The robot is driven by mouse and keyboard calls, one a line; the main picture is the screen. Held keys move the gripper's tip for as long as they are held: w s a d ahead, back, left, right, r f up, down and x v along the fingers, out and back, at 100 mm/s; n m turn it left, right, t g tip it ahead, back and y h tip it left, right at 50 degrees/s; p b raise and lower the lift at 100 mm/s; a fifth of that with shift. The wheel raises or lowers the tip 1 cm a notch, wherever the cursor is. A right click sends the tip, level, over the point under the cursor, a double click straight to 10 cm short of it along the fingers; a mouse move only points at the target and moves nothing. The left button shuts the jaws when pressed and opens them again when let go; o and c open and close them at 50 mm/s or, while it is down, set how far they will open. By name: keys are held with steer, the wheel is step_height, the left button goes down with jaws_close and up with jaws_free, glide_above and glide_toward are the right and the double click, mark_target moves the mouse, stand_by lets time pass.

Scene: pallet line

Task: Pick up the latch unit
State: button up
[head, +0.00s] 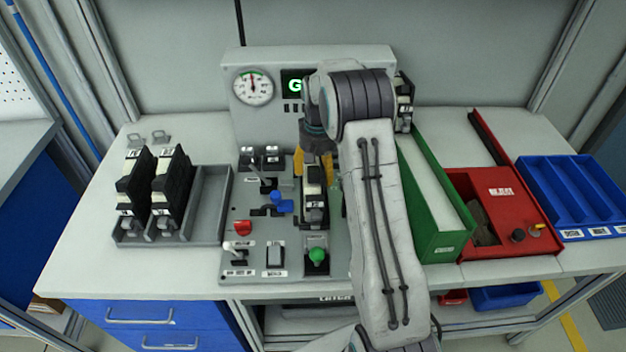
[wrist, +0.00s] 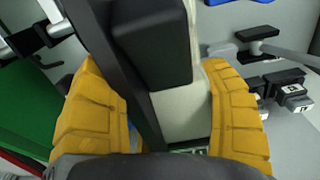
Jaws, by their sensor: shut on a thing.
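My gripper (head: 313,163) is over the grey control panel in the head view, pointing down. Its yellow fingers stand on both sides of a black and cream block, which I take as the latch unit (head: 314,203). In the wrist view, my gripper (wrist: 165,115) is shut on the latch unit (wrist: 150,45), one finger on each side. The unit stands roughly upright at the panel; I cannot tell whether its base touches the panel. My arm hides part of the panel's right side.
Two similar black units (head: 133,185) stand in a grey tray (head: 208,200) at left, with a free slot beside them. The panel (head: 240,262) carries levers, a red knob and a green button. A green bin (head: 440,244), red box (head: 510,237) and blue tray (head: 570,190) are at right.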

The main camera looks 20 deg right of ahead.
mark_target(318, 159)
steer(key=shift+r, duration=0.1)
steer(key=shift+r, duration=0.7)
step_height(318, 159, up, 2)
steer(key=shift+r+b, duration=0.15)
steer(key=shift+b, duration=0.25)
steer(key=s+d+r+p, duration=0.1)
steer(key=s+r, duration=0.2)
steer(key=r, duration=0.1)
steer(key=s+d+r+p, duration=0.1)
steer(key=s+r, duration=0.3)
steer(key=r, duration=0.1)
steer(key=s+d+r+p, duration=0.1)
steer(key=s+d+r, duration=0.1)
steer(key=s+r, duration=0.2)
steer(key=shift+r+p, duration=0.3)
steer(key=shift+r, duration=0.2)
steer(key=shift+d, duration=0.15)
